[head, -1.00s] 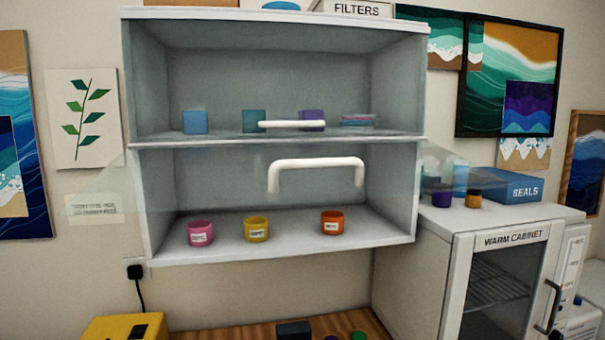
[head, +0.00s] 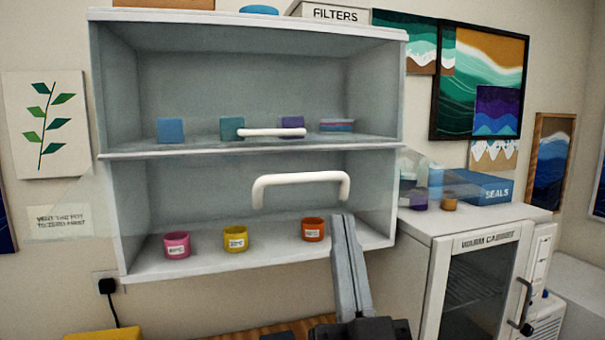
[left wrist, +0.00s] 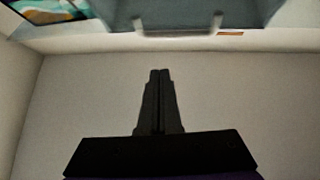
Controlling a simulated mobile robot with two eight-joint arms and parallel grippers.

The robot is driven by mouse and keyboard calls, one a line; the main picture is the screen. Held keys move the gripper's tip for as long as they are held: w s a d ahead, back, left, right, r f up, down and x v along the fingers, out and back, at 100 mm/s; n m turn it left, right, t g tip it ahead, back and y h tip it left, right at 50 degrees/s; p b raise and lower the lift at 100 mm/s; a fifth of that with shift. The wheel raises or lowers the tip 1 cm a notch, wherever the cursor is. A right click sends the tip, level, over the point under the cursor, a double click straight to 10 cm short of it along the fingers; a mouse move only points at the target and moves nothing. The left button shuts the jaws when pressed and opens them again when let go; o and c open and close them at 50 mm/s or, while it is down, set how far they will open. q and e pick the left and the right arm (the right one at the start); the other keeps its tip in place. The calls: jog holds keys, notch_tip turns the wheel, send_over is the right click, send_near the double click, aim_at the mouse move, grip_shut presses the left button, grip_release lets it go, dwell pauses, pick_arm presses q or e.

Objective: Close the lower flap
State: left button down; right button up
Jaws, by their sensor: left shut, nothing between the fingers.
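The lower flap (head: 75,208) is a clear pane on the wall cabinet (head: 246,153). It stands open, tilted out toward me, and its edges show past both cabinet sides. Its white bar handle (head: 301,179) hangs in front of the lower compartment. My left gripper (head: 343,217) is shut and empty. In the head view its fingers point up, below and right of the handle, apart from it. In the left wrist view the shut fingertips (left wrist: 160,72) point toward a dim grey handle bar (left wrist: 178,33); which handle it is I cannot tell. My right gripper is not in view.
Another white handle (head: 271,132) shows at the upper compartment. Pink (head: 177,245), yellow (head: 235,239) and orange (head: 313,229) cups stand on the lower shelf. The warm cabinet (head: 480,270) stands at right, with a blue SEALS box (head: 477,187) on top.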

aim_at(301, 180)
pick_arm(q)
jog(key=w+a+r+n+g+y+p, duration=0.1)
jog(key=w+a+r+n+y+p, duration=0.35)
jog(key=r, duration=0.45)
jog(key=shift+m+y, duration=0.45)
jog(key=shift+y, duration=0.3)
jog(key=f, duration=0.1)
jog(key=w+f+b, duration=0.1)
jog(key=f+b, duration=0.1)
jog(key=shift+w+f, duration=0.3)
jog(key=shift+f, duration=0.1)
jog(key=shift+w, duration=0.1)
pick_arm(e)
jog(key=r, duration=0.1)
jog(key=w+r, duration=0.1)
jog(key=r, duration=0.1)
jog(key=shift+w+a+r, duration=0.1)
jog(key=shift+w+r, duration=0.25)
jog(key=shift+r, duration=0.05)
pick_arm(q)
jog(key=shift+f, duration=0.1)
